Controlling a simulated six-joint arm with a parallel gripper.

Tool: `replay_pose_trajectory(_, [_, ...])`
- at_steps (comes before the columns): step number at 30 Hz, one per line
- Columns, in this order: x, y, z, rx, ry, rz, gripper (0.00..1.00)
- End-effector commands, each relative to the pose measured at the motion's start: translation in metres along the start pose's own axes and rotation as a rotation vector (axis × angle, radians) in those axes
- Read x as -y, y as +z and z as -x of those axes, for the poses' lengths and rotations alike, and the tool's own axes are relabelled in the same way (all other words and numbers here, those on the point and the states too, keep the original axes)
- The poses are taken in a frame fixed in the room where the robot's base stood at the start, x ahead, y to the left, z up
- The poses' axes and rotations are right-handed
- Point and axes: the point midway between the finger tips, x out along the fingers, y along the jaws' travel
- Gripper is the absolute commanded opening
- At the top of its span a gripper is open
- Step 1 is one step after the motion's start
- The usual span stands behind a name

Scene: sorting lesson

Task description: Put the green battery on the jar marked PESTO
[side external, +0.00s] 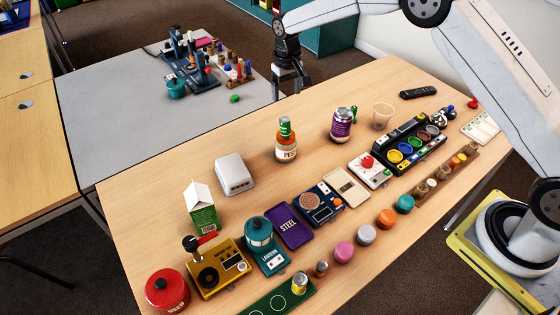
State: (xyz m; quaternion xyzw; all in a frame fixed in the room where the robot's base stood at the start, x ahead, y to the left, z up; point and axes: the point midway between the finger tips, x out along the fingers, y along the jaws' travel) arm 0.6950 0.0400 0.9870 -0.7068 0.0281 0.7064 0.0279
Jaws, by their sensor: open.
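The jar marked PESTO (287,148) stands upright near the middle of the far side of the wooden table. It has an orange-brown body and a pale label, its last letters hard to read. A green cylinder with pale markings, which looks like the green battery (285,126), stands upright on top of the jar. My gripper (288,92) is open and empty, pointing down. In the picture it is above the jar and apart from the battery. Its height and depth relative to the jar are hard to tell.
A purple-labelled jar (341,125) and a clear cup (382,115) stand to the right. A white box (234,174) and a green carton (201,206) are to the left. Devices and coloured pots crowd the near side. The far left table surface is clear.

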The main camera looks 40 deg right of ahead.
Motion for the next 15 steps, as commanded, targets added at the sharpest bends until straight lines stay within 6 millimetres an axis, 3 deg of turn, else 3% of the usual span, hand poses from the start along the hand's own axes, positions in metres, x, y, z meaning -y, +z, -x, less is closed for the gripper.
replay_pose_trajectory(15, [-0.0019, 0.0047, 0.004, -0.006, -0.001, 0.002, 0.83])
